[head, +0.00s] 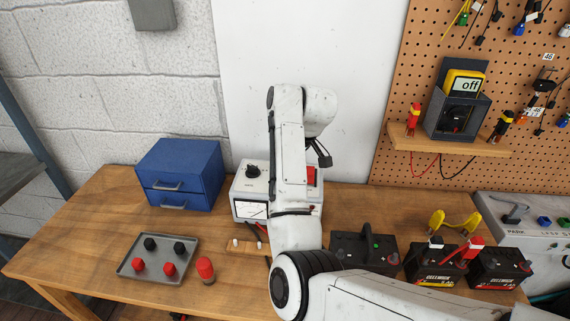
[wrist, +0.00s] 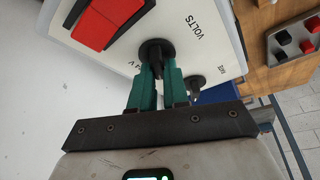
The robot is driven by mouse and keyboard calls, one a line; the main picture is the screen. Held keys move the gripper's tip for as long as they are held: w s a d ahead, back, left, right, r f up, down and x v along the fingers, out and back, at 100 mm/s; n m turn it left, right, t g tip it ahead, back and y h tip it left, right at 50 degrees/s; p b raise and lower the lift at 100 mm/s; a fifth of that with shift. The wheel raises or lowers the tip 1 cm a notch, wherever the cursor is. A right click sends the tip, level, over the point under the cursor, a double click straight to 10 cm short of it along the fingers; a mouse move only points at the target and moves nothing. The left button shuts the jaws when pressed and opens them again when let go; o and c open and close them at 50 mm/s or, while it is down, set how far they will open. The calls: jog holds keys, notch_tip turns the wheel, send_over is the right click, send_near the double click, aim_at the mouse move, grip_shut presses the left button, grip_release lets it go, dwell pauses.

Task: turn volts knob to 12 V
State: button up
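The volts knob (wrist: 156,51) is black and round, on the white face of a bench unit marked VOLTS in the wrist view. A "4 V" marking shows at its left, partly covered. My gripper (wrist: 159,73) has teal fingers on either side of the knob's grip, with only a narrow gap between them, and looks shut on it. The fingers hide the knob's pointer, so its setting cannot be read. In the head view the unit (head: 248,208) stands on the bench, and my arm hides its middle, the volts knob and my fingers.
The unit carries a red rocker switch (wrist: 108,18) and a second black knob (wrist: 196,84) close to my right finger. A blue drawer box (head: 180,174) and a metal tray (head: 140,263) lie left. A black battery-like box (head: 350,249) stands right of my arm.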

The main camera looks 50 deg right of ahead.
jog(key=o, duration=0.4)
jog(key=shift+r, duration=0.1)
jog(key=p+v, duration=0.7)
jog(key=v, duration=0.3)
jog(key=shift+r, duration=0.25)
jog(key=shift+s, duration=0.2)
dwell(0.3)
